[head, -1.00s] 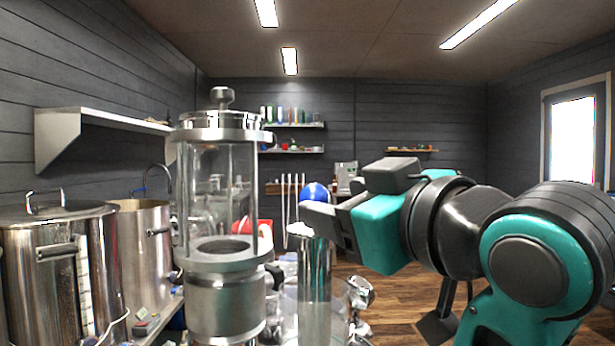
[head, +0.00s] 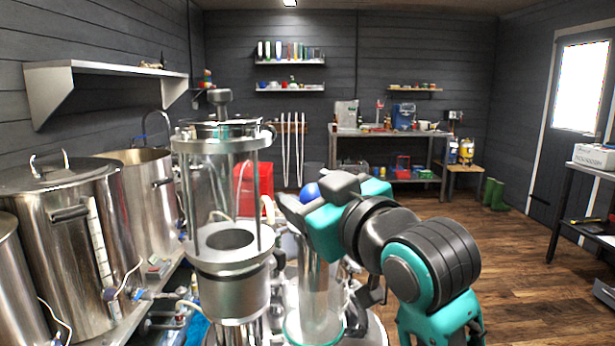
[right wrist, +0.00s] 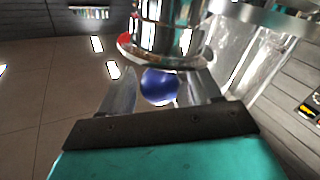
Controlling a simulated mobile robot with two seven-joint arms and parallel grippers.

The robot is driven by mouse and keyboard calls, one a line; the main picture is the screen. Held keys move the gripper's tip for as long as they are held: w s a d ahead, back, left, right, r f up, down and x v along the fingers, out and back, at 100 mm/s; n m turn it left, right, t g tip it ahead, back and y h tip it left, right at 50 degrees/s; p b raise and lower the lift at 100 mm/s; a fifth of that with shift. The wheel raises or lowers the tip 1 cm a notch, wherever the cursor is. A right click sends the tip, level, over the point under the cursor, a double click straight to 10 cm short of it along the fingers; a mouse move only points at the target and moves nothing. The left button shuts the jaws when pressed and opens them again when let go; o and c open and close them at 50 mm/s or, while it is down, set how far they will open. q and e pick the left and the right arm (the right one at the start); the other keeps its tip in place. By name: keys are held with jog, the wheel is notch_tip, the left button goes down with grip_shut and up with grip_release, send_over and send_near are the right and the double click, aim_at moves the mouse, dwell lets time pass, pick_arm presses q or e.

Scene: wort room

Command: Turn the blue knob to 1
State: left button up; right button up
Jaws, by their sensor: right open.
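The blue knob (head: 310,192) is a round blue ball, seen partly behind my right gripper in the head view. In the right wrist view the blue knob (right wrist: 158,84) sits below a shiny metal flange, between the two fingers. My right gripper (head: 296,206) is open, and its fingers also show in the right wrist view (right wrist: 157,95), one on each side of the knob. I cannot tell whether they touch it. No number or scale by the knob is readable. My left gripper is not in view.
A glass and steel column (head: 225,235) stands close on the left of my right gripper. A clear cylinder (head: 318,305) stands below the gripper. Large steel pots (head: 75,250) line the left bench. A red container (head: 253,185) is behind. The floor (head: 530,260) at right is open.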

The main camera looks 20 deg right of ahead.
jog(key=shift+w+a, duration=0.15)
jog(key=shift+w, duration=0.4)
jog(key=c, duration=1)
